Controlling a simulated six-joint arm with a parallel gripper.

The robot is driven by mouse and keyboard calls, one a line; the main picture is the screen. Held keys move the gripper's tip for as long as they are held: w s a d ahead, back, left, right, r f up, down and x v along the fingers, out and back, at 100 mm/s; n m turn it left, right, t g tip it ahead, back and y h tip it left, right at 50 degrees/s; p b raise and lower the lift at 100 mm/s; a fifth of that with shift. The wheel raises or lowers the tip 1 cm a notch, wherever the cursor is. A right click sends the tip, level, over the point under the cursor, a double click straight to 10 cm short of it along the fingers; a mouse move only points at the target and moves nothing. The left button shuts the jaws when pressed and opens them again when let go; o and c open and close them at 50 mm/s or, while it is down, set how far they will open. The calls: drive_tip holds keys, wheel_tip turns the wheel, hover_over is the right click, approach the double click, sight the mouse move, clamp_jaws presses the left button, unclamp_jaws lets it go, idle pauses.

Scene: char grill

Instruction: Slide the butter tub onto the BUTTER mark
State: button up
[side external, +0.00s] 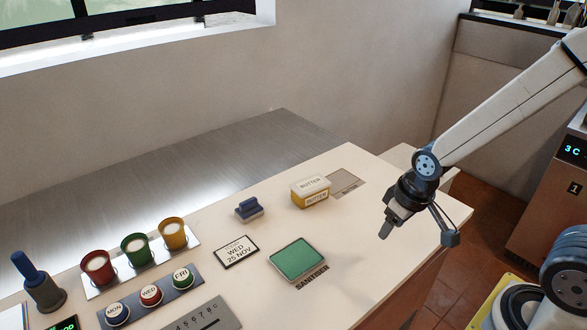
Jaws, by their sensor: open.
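The butter tub (310,192) is a yellow box with a pale lid, labelled BUTTER, standing upright on the pale worktop. The BUTTER mark (347,183) is a grey rectangle printed on the worktop, just to the right of the tub. The tub stands at the mark's left edge, and most of the mark shows bare. I cannot tell whether the tub overlaps the mark's hidden edge. My gripper (418,236) is open and empty, to the right of the tub and mark, apart from both, near the worktop's right edge.
A green sanitiser pad (297,260) and a date card (236,251) lie in front. Several coloured cups and buttons, including a red cup (96,265), are at the left. The worktop's right edge is close to my gripper.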

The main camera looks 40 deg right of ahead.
drive_tip(key=c, duration=0.6)
drive_tip(key=shift+w+r, duration=0.1)
drive_tip(key=shift+w, duration=0.2)
clamp_jaws()
drive_tip(key=w+a+n+g, duration=0.1)
drive_tip(key=w+a+n, duration=0.3)
drive_tip(key=w+n, duration=0.5)
drive_tip(key=w+a+n+g, duration=0.1)
drive_tip(key=w+a+n, duration=0.3)
drive_tip(key=w+n, duration=0.6)
drive_tip(key=w, duration=0.6)
drive_tip(key=shift+a+r+g, duration=0.15)
drive_tip(key=shift+r+g, duration=0.1)
drive_tip(key=shift+g, duration=0.05)
